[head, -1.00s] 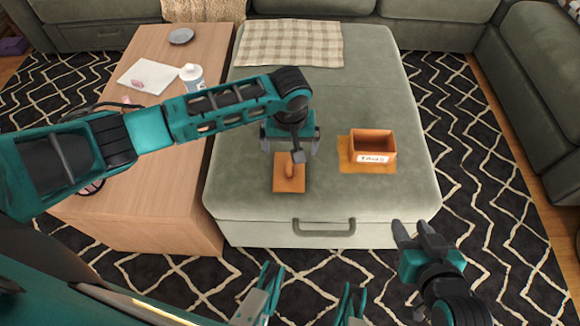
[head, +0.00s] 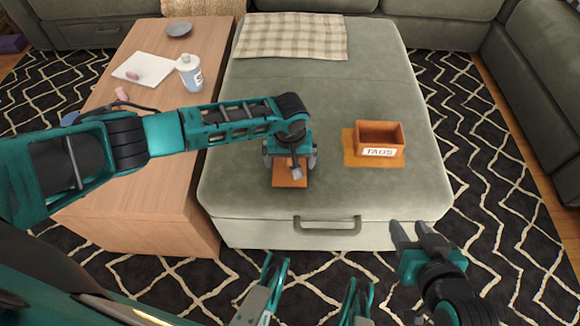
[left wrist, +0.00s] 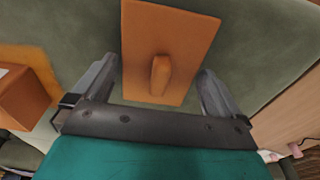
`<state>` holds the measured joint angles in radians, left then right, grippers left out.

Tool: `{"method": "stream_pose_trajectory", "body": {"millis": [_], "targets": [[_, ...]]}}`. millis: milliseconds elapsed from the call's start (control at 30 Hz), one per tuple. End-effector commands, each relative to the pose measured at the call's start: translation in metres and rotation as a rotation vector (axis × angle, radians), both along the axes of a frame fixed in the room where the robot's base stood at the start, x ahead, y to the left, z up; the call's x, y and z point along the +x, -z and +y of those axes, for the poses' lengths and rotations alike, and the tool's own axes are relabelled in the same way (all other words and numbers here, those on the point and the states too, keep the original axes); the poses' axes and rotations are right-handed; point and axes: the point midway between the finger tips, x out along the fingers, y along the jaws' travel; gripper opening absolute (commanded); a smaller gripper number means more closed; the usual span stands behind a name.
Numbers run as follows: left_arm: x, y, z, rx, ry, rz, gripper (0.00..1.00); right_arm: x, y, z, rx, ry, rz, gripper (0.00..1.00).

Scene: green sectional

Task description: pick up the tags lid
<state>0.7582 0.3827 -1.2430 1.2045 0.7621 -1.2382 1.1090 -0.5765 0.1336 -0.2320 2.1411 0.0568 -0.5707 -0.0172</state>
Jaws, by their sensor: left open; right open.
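The tags lid (head: 290,179) is a flat orange-brown rectangle lying on the green ottoman (head: 345,95). In the left wrist view the lid (left wrist: 180,35) shows its raised handle (left wrist: 160,76) standing between my fingers. My left gripper (head: 290,165) is over the lid and hides much of it in the head view. In the left wrist view my left gripper (left wrist: 158,90) is open, with one finger on each side of the handle and neither touching it. My right gripper (head: 420,238) is open and empty, in front of the ottoman.
The box stands on a flat orange-brown mat (head: 352,152). A checkered cloth (head: 292,37) lies at the ottoman's far end. The wooden table (head: 150,215) on the left holds a bottle (head: 191,76), a white board (head: 150,70) and a grey dish (head: 179,30).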

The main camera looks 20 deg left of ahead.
Motion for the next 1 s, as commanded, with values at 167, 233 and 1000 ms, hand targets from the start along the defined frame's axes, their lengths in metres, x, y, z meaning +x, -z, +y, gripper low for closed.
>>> {"method": "stream_pose_trajectory", "body": {"millis": [167, 233, 1000], "targets": [[0.000, -0.001, 0.000, -0.001, 0.001, 0.000, 0.99, 0.000, -0.001, 0.001, 0.001, -0.002, -0.001, 0.43], [0.000, -0.001, 0.000, -0.001, 0.001, 0.000, 0.92, 0.001, -0.001, 0.001, 0.001, -0.002, -0.002, 0.43], [0.000, -0.014, -0.001, -0.002, 0.001, 0.000, 0.59, 0.001, -0.007, -0.003, -0.006, 0.001, -0.009, 0.43]]}}
